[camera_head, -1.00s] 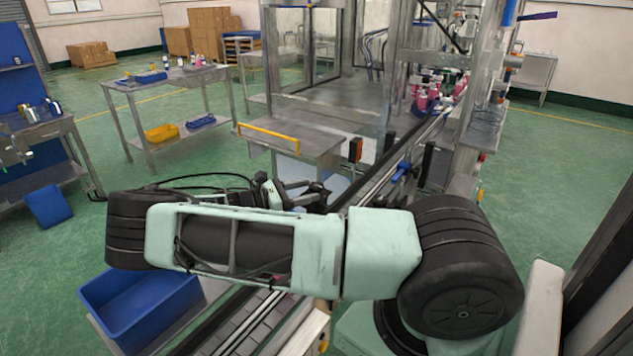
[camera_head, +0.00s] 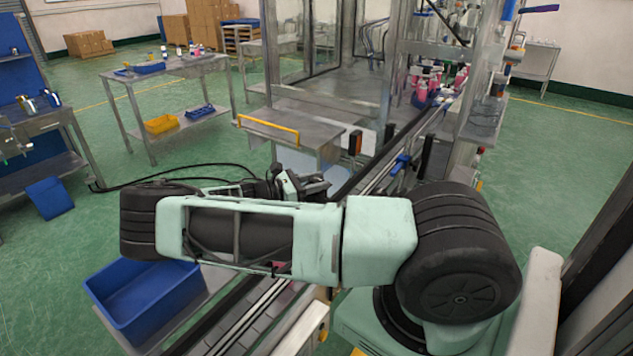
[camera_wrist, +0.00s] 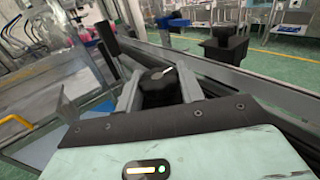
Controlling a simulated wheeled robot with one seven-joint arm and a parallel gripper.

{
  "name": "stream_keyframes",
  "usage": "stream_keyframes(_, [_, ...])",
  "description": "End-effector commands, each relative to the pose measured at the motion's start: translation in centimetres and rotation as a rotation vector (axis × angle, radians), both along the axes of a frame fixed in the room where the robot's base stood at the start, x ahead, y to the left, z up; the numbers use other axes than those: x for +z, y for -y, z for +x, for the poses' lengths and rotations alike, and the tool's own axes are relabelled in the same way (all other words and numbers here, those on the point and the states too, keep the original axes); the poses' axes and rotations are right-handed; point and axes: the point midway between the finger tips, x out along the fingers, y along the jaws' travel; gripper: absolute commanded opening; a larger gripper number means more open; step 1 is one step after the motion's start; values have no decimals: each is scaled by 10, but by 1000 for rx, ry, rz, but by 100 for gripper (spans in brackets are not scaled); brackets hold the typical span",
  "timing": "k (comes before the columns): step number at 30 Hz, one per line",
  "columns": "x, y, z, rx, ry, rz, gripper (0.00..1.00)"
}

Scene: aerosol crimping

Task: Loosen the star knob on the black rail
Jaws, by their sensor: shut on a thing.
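The star knob (camera_wrist: 160,90) is a dark, round knob with a white mark on top, in the middle of the wrist view. My gripper (camera_wrist: 158,84) has its two grey fingers on either side of the knob and is shut on it. The black rail (camera_wrist: 235,78) runs diagonally behind the knob, beside a lighter metal strip. In the head view my gripper (camera_head: 303,186) is at the conveyor's side, beyond my forearm; the knob cannot be made out there.
A black block (camera_wrist: 226,48) stands on the rail, right of the knob in the wrist view. A dark upright post (camera_wrist: 106,38) stands to the left. A blue handle (camera_head: 401,163) is farther along the conveyor. A blue crate (camera_head: 150,305) sits near the conveyor, left.

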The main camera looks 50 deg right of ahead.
Motion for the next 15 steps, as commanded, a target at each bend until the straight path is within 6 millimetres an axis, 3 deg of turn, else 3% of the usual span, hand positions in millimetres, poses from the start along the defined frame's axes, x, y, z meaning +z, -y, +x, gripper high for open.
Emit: stream_keyframes(15, [3, -1, 0, 274, -5, -1, 15])
